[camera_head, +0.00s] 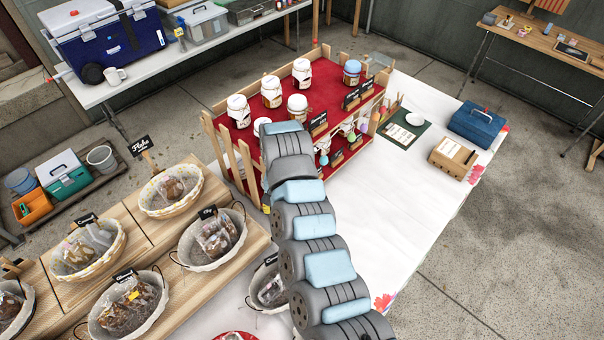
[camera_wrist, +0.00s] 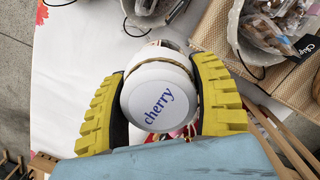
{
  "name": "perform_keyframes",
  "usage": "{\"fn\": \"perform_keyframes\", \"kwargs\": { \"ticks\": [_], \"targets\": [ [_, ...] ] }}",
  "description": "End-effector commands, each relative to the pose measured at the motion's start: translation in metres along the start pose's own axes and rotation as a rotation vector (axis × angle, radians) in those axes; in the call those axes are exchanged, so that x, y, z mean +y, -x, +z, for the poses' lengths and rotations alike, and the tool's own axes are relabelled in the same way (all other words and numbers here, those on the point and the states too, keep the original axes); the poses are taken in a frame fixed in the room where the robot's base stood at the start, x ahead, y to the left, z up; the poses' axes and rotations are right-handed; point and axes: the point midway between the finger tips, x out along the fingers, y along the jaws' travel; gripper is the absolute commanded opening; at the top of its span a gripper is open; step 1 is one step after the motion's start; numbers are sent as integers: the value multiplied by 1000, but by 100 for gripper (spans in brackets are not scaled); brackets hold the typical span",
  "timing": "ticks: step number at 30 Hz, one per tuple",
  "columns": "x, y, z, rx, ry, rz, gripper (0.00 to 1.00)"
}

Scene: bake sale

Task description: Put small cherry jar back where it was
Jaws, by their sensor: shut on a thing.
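The small cherry jar (camera_wrist: 158,97) has a round white lid with "cherry" in blue letters. In the wrist view my gripper (camera_wrist: 160,78) is shut on it, with one yellow ribbed finger on each side of the lid. The jar's body is mostly hidden below the lid. In the head view my arm covers the gripper, at the front of the red-covered stand (camera_head: 325,88). A white round top (camera_head: 262,125) shows beside the arm's end; I cannot tell whether it is the held jar. Several white-topped jars (camera_head: 271,91) and a blue-topped jar (camera_head: 352,72) stand on the red top.
Small dark signs (camera_head: 318,125) line the stand's edge, and wooden posts (camera_head: 222,150) rise at its left. Lined baskets of baked goods (camera_head: 213,238) fill the wooden display at lower left. The white tablecloth (camera_head: 400,200) is clear right of my arm. A blue box (camera_head: 477,124) stands farther right.

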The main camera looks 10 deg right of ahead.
Motion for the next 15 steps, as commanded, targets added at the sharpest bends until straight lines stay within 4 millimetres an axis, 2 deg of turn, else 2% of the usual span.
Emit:
{"fn": "perform_keyframes", "kwargs": {
  "ticks": [3,6,15],
  "targets": [
    [-17,11,1,2,147,29,23],
    [-27,14,2,-1,223,40,23],
    [-34,18,4,0,282,49,23]
  ]
}}
